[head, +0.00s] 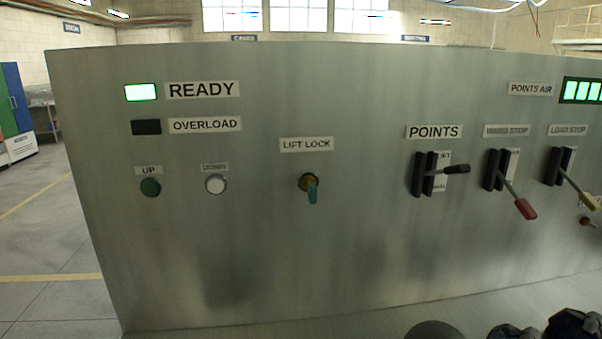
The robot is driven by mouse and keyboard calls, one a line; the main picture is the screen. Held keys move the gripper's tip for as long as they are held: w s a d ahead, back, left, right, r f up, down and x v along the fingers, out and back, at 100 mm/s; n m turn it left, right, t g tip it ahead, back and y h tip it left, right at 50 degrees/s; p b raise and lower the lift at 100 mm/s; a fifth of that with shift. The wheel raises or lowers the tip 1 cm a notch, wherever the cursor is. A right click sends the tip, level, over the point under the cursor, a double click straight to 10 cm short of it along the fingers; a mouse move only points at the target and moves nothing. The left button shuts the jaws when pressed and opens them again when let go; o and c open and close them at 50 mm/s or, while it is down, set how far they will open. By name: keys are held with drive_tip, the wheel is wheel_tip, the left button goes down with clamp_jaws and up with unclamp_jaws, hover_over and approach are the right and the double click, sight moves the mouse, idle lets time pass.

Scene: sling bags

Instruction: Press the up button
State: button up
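The up button (150,187) is a round dark green button on the left part of a brushed metal panel (330,255). A small label reading UP (149,170) sits right above it. A round white button (215,184) is to its right, under a small label that I cannot read clearly. Dark rounded parts show at the bottom right edge and may be part of my arm. My gripper's fingers do not show, and nothing touches the up button.
Above the buttons, the READY light (141,92) glows green and the OVERLOAD light (146,127) is dark. The LIFT LOCK key switch (309,187) is right of the buttons.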

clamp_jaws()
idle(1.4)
